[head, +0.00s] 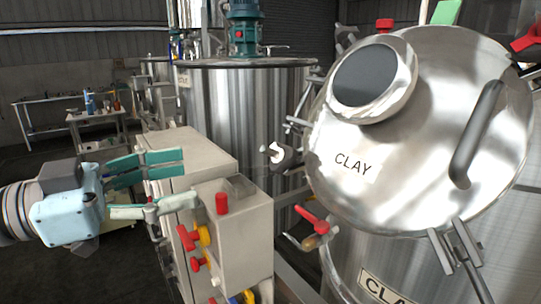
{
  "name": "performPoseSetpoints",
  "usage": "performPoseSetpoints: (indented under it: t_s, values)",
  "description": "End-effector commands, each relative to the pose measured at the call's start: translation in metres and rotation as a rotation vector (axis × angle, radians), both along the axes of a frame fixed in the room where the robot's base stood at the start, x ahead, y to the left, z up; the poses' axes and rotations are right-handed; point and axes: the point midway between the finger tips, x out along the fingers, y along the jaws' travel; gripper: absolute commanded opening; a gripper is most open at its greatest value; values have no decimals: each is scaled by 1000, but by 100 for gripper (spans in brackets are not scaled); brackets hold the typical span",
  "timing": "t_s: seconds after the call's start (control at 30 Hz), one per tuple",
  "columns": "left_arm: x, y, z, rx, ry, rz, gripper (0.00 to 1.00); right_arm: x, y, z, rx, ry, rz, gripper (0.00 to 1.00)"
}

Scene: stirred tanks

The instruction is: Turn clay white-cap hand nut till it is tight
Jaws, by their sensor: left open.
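The clay tank's round steel lid (430,140) is marked CLAY and stands tilted open-faced toward me at the right. A dark hand nut with a white cap (275,149) sits at the left of the lid, beside its rim. How far it is screwed down I cannot tell. My left gripper (189,182) is open and empty, its teal and pale fingers pointing right toward the nut. It is apart from the nut, to its left and a little lower. My right gripper is not in view.
A grey control box (235,240) with red and yellow knobs stands below and beside my left gripper. Red and green caps (384,25) show around the rim. Another steel tank (245,100) stands behind; a bench (97,118) is far left.

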Motion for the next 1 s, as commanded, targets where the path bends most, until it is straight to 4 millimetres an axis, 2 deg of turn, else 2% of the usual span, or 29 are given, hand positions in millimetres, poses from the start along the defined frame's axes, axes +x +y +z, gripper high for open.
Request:
performPoseSetpoints:
  t_s: [0.17,0.3,0.5,0.6,0.73,1.0]
  values:
    - [9,-23,5,-5,0,-13,59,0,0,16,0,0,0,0]
    - [25,-53,7,-9,3,-14,59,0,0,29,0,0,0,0]
    - [52,-99,4,-8,6,-9,59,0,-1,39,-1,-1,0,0]
    - [62,-113,2,-7,5,-5,59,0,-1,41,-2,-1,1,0]
    - [68,-123,1,-5,3,-4,59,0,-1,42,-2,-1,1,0]
    - [69,-124,0,-2,3,-2,59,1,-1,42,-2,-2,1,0]
